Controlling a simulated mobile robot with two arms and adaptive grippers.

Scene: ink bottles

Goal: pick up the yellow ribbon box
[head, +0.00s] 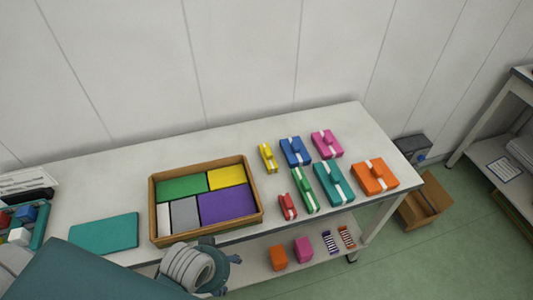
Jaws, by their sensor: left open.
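The yellow ribbon box (269,158) is a small, narrow box with a white band. It lies on the white table (120,175), to the right of the wooden tray, at the left end of the back row of ribbon boxes. My left gripper (230,274) is at the bottom of the head view, by the table's front edge below the tray. It is open, seen partly behind its own wrist, and well apart from the yellow box. I see nothing between its fingers. My right gripper is not in view.
Blue (295,152), pink (327,144), red (287,206), green (304,190), teal (334,182) and orange (375,176) ribbon boxes stand close by. The wooden tray (153,205) holds coloured blocks. A teal mat (105,233) lies left. A wall runs behind.

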